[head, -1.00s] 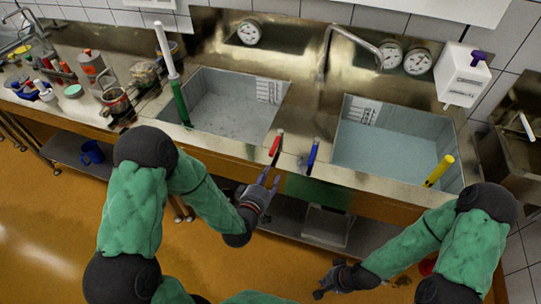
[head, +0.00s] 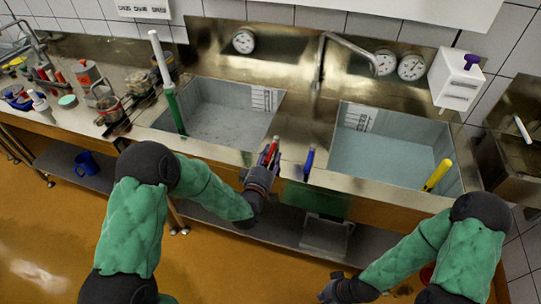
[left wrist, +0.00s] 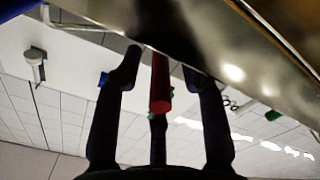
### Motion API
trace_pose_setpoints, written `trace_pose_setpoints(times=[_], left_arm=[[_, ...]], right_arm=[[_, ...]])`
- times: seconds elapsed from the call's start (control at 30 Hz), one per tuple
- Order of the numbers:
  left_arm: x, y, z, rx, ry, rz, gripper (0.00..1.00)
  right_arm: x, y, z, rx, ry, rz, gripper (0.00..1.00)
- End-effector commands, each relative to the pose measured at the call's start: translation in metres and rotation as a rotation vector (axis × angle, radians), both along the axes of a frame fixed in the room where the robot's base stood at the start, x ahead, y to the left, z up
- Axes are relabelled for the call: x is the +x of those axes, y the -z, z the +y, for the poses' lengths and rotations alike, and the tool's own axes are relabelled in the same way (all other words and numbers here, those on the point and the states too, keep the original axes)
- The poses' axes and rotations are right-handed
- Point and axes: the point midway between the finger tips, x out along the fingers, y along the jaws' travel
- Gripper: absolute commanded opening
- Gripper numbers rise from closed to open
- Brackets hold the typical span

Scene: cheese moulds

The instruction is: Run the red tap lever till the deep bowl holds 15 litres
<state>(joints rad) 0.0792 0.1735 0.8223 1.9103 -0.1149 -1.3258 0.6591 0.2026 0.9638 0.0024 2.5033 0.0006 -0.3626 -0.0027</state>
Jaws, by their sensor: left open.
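The red tap lever (head: 271,148) stands at the front rim between two sink bowls. My left gripper (head: 266,165) is at it; in the left wrist view the red lever (left wrist: 160,85) lies between the two open fingers (left wrist: 158,75), and contact cannot be told. The left bowl (head: 222,120) has a grey floor and a wall scale (head: 265,98). The right bowl (head: 385,155) holds bluish water and has its own scale (head: 358,117). Which bowl is the deep one, and the litre readings, I cannot tell. My right gripper (head: 332,289) hangs low at the front; its fingers are unclear.
A blue lever (head: 309,160) stands just right of the red one. A spout (head: 320,65) rises behind, between the bowls. A green-and-white rod (head: 171,100) stands in the left bowl, a yellow handle (head: 437,175) in the right. Dial gauges (head: 411,67) are on the back wall.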

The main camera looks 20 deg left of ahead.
Motion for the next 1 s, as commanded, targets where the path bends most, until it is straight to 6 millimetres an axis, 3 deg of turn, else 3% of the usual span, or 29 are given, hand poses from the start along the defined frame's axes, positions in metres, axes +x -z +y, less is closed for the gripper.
trace_pose_setpoints(times=[0.13, 0.43, 0.47, 0.6, 1.0], left_arm=[[0.0099, 0.0006, -0.0004, 0.0, -0.001, 0.001, 0.41], [0.012, 0.0, -0.0004, 0.0, -0.001, 0.001, 0.41], [0.012, 0.0, -0.0004, 0.0, -0.001, 0.001, 0.38], [0.0119, 0.0, -0.0005, 0.0, 0.0, 0.001, 0.0], [0.0117, 0.0012, 0.0015, 0.0, 0.021, 0.001, 0.0]], right_arm=[[-0.0001, 0.002, 0.0, 0.0, 0.0, 0.0, 0.0], [-0.0001, 0.0019, 0.0001, 0.0, 0.0, 0.0, 0.0], [-0.0001, 0.0019, 0.0001, 0.0, 0.0, 0.0, 0.0], [-0.0001, 0.0019, 0.0001, 0.0, 0.0, 0.0, 0.0], [-0.0001, 0.0059, 0.0, 0.0, 0.0, 0.0, 0.0]])
